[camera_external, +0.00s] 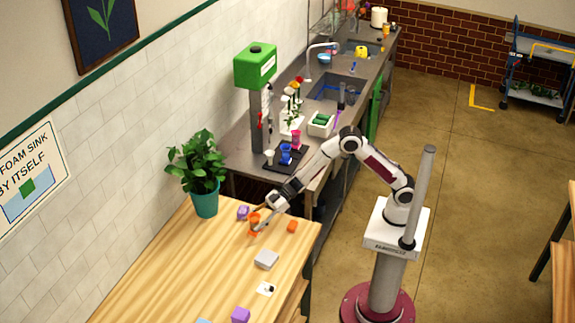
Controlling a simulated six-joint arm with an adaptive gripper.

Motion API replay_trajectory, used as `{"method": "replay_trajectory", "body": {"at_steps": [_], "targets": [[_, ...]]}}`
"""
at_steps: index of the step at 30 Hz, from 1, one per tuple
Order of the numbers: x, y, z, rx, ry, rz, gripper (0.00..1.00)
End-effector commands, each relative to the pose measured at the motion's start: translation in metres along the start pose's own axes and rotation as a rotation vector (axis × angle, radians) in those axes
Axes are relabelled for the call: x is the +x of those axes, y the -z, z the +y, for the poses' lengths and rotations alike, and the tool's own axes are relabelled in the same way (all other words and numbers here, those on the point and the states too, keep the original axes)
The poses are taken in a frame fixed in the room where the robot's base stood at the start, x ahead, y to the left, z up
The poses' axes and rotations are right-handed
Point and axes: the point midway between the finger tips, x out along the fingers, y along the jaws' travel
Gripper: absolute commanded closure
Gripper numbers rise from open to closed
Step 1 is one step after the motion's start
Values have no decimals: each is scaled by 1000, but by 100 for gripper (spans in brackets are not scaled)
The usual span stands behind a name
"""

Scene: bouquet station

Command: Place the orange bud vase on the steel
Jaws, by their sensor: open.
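The orange bud vase (254,218) is small and stands on the wooden table near its far end. My gripper (261,222) reaches down from the upper right, with its fingers open right at the vase. The fingers and vase overlap in the picture, so I cannot tell whether they touch. The steel counter (238,147) runs along the wall behind the table. Blue, pink and white small vases stand at its near end, the blue one (286,154) on a dark tray.
A green-topped machine (256,66) and white containers with flowers crowd the counter's near end.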

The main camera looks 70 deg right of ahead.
Motion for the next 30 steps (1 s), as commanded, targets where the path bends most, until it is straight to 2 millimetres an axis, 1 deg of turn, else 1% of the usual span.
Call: {"method": "replay_trajectory", "body": {"at_steps": [9, 10, 11, 12, 14, 15, 26, 30], "targets": [[0, 0, 0, 0, 0, 0, 50], [0, 0, 0, 0, 0, 0, 56], [0, 0, 0, 0, 0, 0, 63], [0, 0, 0, 0, 0, 0, 74], [0, 0, 0, 0, 0, 0, 89], [0, 0, 0, 0, 0, 0, 100], [-1, 2, 0, -1, 0, 2, 100], [-3, 8, 0, -1, 0, 3, 100]]}}
